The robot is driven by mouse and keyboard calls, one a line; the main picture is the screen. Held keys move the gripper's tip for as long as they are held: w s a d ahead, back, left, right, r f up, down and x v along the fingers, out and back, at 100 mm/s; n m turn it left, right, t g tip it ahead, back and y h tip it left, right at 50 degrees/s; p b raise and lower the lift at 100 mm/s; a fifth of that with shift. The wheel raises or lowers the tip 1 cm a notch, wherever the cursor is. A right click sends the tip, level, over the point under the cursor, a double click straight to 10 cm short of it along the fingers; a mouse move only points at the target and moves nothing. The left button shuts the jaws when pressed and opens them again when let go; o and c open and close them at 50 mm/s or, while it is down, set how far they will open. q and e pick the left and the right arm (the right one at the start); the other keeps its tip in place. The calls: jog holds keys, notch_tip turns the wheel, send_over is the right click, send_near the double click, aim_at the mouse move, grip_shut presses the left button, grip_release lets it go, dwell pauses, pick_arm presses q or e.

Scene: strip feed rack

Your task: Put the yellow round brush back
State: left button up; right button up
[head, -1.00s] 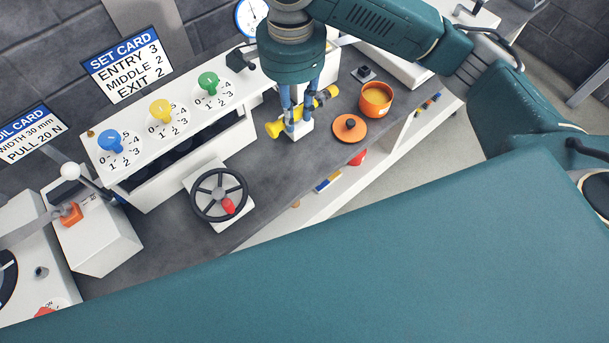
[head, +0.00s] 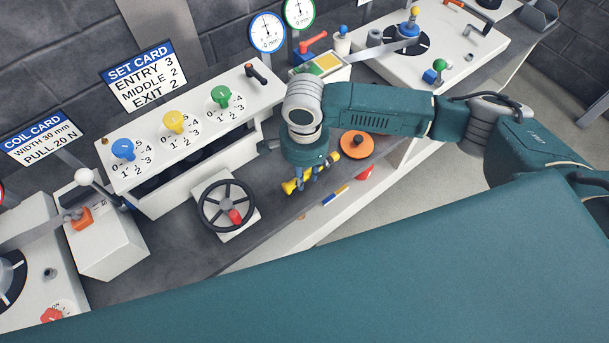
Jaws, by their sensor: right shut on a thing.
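The yellow round brush (head: 289,187) is a yellow rod-like thing with dark parts. It lies crosswise in my right gripper (head: 307,182), with one yellow end showing to the left and the other at the upper right. The right gripper points down and is shut on its middle, near the front edge of the grey bench (head: 180,243). The fingers and wrist hide the middle of the brush. I cannot tell its exact height above the bench. My left gripper is not in view.
A black handwheel (head: 227,205) stands left of the right gripper. An orange round lid (head: 356,144) lies to its right. Behind is a white panel with blue, yellow and green knobs (head: 221,95). A shelf (head: 285,233) below the front edge holds small coloured things.

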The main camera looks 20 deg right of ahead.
jog(key=shift+f, duration=0.9)
jog(key=o, duration=1)
jog(key=shift+f, duration=0.1)
jog(key=shift+o, duration=0.2)
notch_tip(320, 180, up, 12)
jog(key=b, duration=0.1)
jog(key=shift+b, duration=0.35)
jog(key=shift+a, duration=0.1)
